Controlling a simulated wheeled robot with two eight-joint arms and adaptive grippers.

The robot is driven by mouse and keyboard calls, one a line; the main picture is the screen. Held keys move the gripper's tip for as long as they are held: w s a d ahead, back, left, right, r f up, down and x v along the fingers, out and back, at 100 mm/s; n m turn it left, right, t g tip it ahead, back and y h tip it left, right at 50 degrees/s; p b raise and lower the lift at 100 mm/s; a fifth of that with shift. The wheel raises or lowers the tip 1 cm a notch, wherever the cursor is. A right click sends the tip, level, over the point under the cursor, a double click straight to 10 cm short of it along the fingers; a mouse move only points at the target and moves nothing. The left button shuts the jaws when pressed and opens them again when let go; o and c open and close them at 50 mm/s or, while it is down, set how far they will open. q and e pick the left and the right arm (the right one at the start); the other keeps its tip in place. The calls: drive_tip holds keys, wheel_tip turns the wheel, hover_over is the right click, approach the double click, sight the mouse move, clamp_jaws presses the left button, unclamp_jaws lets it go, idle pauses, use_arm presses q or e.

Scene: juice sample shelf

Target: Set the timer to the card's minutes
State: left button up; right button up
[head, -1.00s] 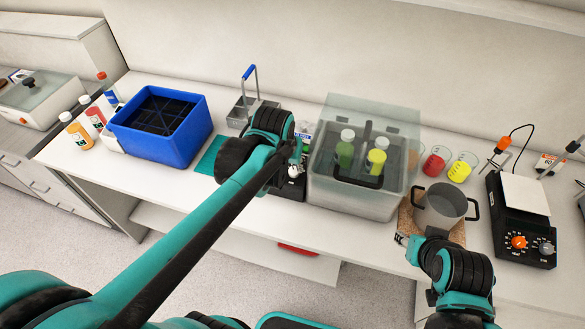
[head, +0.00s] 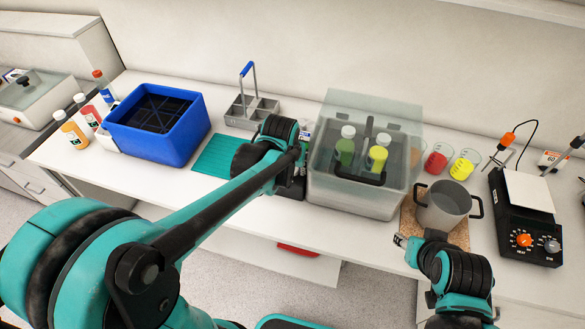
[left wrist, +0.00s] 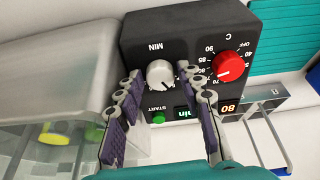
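The black timer box (left wrist: 200,35) fills the upper middle of the left wrist view, its lettering upside down. It has a pale MIN knob (left wrist: 160,73), a red C knob (left wrist: 228,66), a green START button (left wrist: 158,117) and a lit display reading 80 (left wrist: 229,108). A second display (left wrist: 184,113) is partly hidden by a finger. My left gripper (left wrist: 160,76) is open, a finger on each side of the MIN knob, apparently with small gaps. In the head view my left gripper (head: 285,150) hides most of the box. My right gripper (head: 402,241) is beside the metal pot (head: 443,205). I cannot make out the minutes card.
A clear-walled bath (head: 335,195) with bottles stands right beside the box. A teal mat (head: 215,160), grey caddy (head: 240,118) and blue crate (head: 190,140) are to the left. A black hotplate (head: 525,240), beakers (head: 436,163) and a small tag reading 60 (head: 553,160) are right.

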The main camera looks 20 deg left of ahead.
use_arm(q)
clamp_jaws()
drive_tip(key=shift+r+m, duration=0.1)
drive_tip(key=shift+m, duration=0.2)
drive_tip(key=shift+a+m+p, duration=0.1)
drive_tip(key=shift+m+p, duration=0.2)
drive_tip(key=shift+m, duration=0.6)
drive_tip(key=shift+m+h, duration=0.4)
drive_tip(key=shift+m, duration=1.5)
unclamp_jaws()
